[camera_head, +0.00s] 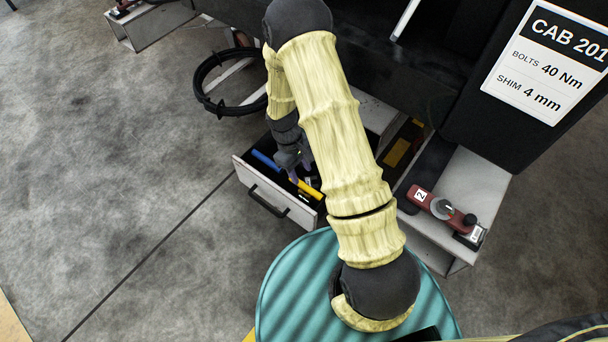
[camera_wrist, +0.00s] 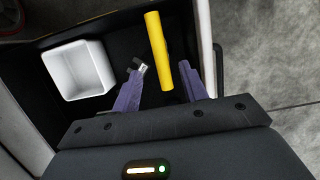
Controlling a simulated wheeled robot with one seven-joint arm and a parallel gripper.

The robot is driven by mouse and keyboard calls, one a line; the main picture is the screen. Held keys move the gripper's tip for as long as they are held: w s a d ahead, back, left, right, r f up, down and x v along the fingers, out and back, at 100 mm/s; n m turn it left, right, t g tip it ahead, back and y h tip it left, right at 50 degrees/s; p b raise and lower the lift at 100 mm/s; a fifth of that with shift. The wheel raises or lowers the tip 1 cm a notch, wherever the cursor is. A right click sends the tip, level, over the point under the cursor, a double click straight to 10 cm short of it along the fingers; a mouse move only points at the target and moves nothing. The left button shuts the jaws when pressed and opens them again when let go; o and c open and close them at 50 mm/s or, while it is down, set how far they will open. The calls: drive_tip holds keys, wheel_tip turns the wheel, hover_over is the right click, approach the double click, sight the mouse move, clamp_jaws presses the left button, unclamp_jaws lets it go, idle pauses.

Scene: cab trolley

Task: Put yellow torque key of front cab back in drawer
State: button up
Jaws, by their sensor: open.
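The yellow torque key (camera_head: 308,190) shows as a yellow bar in the open drawer (camera_head: 243,171), partly hidden by my arm. In the wrist view the yellow bar (camera_wrist: 157,45) lies over the dark drawer floor, its lower end between my fingers. My gripper (camera_wrist: 161,68) is open, with a purple finger on each side of the bar and a visible gap to each. In the head view my gripper (camera_head: 291,168) is low over the drawer, mostly dark and partly hidden. I cannot tell its exact height above the floor.
A blue bar (camera_head: 265,160) lies in the drawer at left. A white open box (camera_wrist: 78,70) sits inside the drawer. A red tool marked 2 (camera_head: 420,196) rests on the grey surface at right. A black hose coil (camera_head: 203,92) is behind left. Floor at left is clear.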

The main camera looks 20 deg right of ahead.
drive_tip(key=shift+w+a+r, duration=0.1)
drive_tip(key=shift+w+r, duration=0.1)
drive_tip(key=shift+r, duration=0.5)
drive_tip(key=shift+r, duration=0.35)
drive_tip(key=s+d+r+m+t+y, duration=0.1)
drive_tip(key=s+r, duration=0.4)
drive_tip(key=r, duration=0.6)
drive_tip(key=s+d+r+m+t, duration=0.1)
drive_tip(key=s+r+m+t, duration=0.3)
drive_tip(key=r, duration=0.7)
drive_tip(key=shift+s+r+m+y, duration=0.4)
drive_tip(key=shift+s+m, duration=0.35)
drive_tip(key=shift+m, duration=0.35)
